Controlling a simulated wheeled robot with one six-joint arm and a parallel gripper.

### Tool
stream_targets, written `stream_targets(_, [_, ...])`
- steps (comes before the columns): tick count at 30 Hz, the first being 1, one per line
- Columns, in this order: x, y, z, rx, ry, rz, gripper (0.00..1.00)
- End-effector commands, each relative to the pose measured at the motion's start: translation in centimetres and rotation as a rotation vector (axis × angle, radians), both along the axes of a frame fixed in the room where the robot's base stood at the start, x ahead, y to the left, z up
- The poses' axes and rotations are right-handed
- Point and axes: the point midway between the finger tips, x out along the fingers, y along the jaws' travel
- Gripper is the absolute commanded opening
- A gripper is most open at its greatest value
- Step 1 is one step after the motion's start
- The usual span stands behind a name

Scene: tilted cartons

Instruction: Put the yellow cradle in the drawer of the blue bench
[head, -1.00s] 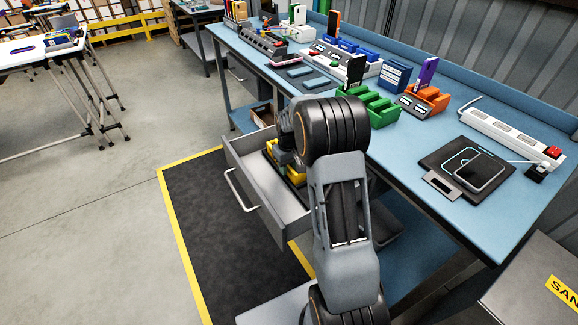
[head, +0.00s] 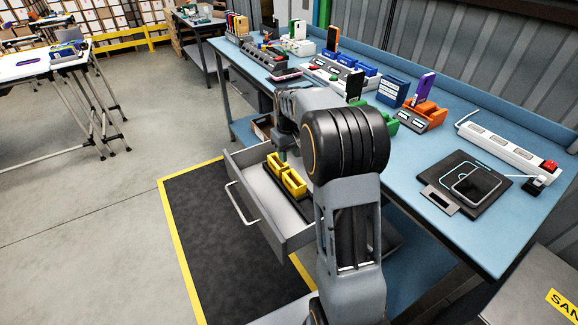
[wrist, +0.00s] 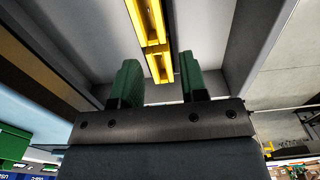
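The yellow cradle (head: 287,176) lies inside the open drawer (head: 264,205) of the blue bench (head: 465,218), on the drawer's floor or a dark mat there. The wrist view shows the yellow cradle (wrist: 148,22) beyond my fingers, between the grey drawer walls. My gripper (wrist: 160,72) has its two green fingers spread apart, with nothing held between them. In the head view my gripper (head: 282,154) is partly hidden behind my arm, just above the back part of the drawer and apart from the cradle.
The bench top holds a white power strip (head: 505,143), a black pad with a phone (head: 477,182), an orange holder (head: 422,115) and several other holders. A dark floor mat with a yellow border (head: 190,242) lies before the drawer.

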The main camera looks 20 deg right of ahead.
Motion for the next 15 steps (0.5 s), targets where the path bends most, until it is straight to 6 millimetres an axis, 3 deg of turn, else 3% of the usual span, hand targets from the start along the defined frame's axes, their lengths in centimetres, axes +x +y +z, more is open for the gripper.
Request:
stream_targets(5, [-2.9,2.3,2.6,-0.006,-0.042,-0.013,0.4])
stream_targets(10, [-9.2,5.9,4.5,-0.008,-0.116,-0.047,0.4])
stream_targets(15, [-15.3,8.6,4.4,0.001,-0.184,-0.081,0.4])
